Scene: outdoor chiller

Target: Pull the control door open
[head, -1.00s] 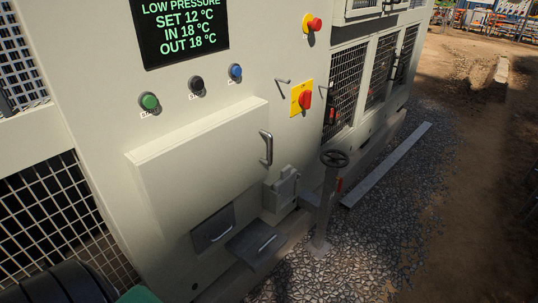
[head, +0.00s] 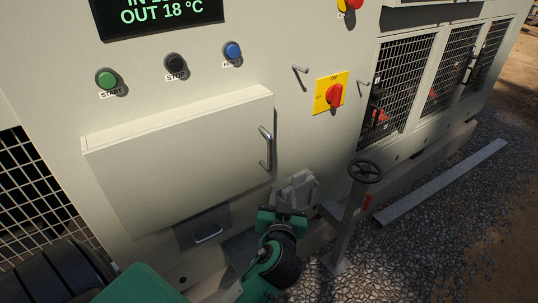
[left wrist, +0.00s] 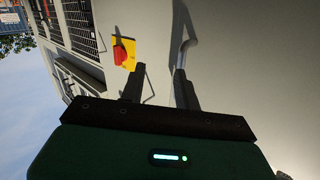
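The control door (head: 170,160) is a pale, shallow box-like panel on the chiller front. It looks shut. Its metal bar handle (head: 265,149) stands upright on the door's right edge. My left gripper (head: 284,203) is below and a little right of the handle in the head view, in front of a grey box. In the left wrist view, its two dark fingers (left wrist: 158,85) are apart with nothing between them. The handle (left wrist: 183,53) shows there just beyond the right finger; I cannot tell whether they touch. My right gripper is in neither view.
A yellow plate with a red rotary switch (head: 333,93) is right of the door. Green, black and blue buttons sit above it. A handwheel on a post (head: 365,171) stands to the right. A drawer-like grey panel (head: 203,228) is below the door.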

